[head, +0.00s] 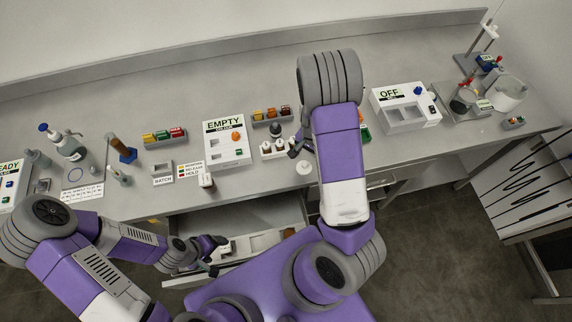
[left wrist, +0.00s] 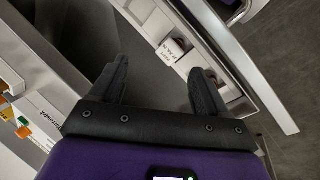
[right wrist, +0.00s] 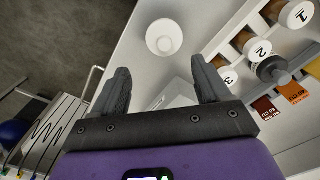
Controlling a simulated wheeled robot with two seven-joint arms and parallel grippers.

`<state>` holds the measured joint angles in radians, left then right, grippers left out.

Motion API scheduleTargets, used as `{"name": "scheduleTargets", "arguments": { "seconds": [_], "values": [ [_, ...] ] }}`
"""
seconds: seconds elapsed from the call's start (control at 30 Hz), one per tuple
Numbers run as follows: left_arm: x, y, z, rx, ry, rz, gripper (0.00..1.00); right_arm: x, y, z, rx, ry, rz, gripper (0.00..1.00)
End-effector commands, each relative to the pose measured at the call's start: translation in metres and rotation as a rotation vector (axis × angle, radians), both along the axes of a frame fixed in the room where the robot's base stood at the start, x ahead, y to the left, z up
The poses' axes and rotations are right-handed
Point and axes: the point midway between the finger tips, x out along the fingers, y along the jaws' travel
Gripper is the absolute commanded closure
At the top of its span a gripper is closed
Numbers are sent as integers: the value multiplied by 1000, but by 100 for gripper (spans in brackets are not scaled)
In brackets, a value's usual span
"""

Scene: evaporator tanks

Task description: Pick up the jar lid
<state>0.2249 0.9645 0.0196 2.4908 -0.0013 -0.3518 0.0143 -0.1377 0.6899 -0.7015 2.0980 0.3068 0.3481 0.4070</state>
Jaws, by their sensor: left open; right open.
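A white round piece, which looks like the jar lid (head: 304,167), lies flat on the bench near its front edge. My left gripper (head: 214,252) is open and empty over the open drawer. In the left wrist view its fingers (left wrist: 160,75) are spread.
A rack of numbered white-capped vials (right wrist: 243,55) stands beside the lid, with a dark knobbed item (right wrist: 272,69) near it. The open drawer (head: 255,215) holds a white labelled item (left wrist: 171,48). The EMPTY box (head: 226,141) and OFF box (head: 405,107) stand on the bench.

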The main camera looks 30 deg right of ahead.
Motion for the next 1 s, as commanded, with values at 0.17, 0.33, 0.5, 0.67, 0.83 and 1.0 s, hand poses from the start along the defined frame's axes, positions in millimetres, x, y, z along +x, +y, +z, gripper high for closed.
{"name": "scheduleTargets", "arguments": {
  "seconds": [0.17,0.33,0.5,0.67,0.83,1.0],
  "values": [
    [0,0,-4,-1,-1,-1,10,-1,0,-20,0,4,-2,10],
    [0,0,-5,-1,-1,-1,10,2,2,-41,0,4,2,10],
    [0,0,-6,0,0,0,10,4,4,-66,0,4,4,10],
    [0,0,-7,0,0,0,10,5,4,-74,0,1,4,10],
    [0,0,-7,0,0,0,10,5,4,-74,0,0,5,10],
    [0,0,-7,0,0,0,10,5,4,-74,0,0,5,33]
  ]
}}
